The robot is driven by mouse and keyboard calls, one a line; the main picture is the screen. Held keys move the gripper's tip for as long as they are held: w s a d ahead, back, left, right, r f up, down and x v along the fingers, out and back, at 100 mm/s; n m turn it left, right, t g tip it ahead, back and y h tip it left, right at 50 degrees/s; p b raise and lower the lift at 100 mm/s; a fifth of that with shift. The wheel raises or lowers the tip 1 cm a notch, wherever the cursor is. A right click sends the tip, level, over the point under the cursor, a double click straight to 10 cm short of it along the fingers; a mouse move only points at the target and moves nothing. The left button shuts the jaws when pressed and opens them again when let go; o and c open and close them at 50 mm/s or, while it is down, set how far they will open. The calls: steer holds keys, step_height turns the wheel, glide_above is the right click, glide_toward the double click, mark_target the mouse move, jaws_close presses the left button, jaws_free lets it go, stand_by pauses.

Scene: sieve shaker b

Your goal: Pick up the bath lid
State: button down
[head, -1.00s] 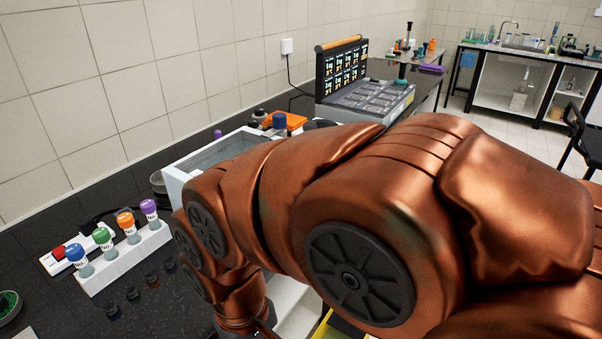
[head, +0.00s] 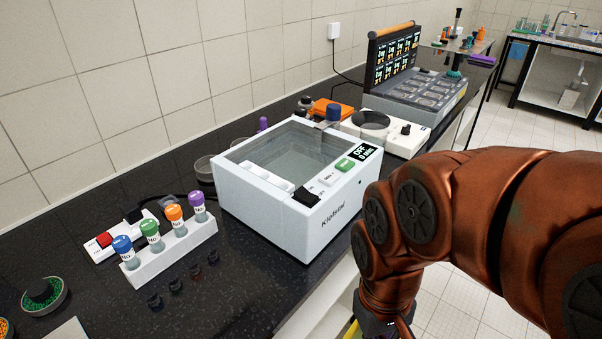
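A white box-shaped bath (head: 305,224) stands on the black counter in the middle of the head view. A grey, see-through surface (head: 297,148) fills most of its top; I cannot tell whether this is the bath lid or the open basin. A white rack-like piece (head: 264,177) shows at its near left side. My arm comes in from the right and bends down beside the bath's right front, apart from it. My gripper's fingers are below the picture's bottom edge, so their state is hidden.
A white rack (head: 172,252) with several colour-capped vials stands left of the bath. Several small black pieces (head: 175,286) lie in front of it. A white device with a round top (head: 400,132) and a case with a screen (head: 420,90) stand behind. Open floor lies right of the counter.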

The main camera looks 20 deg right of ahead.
stand_by(0.4)
steer(key=c, duration=1.2)
jaws_free()
steer(key=shift+o, duration=0.4)
steer(key=shift+d, duration=0.15)
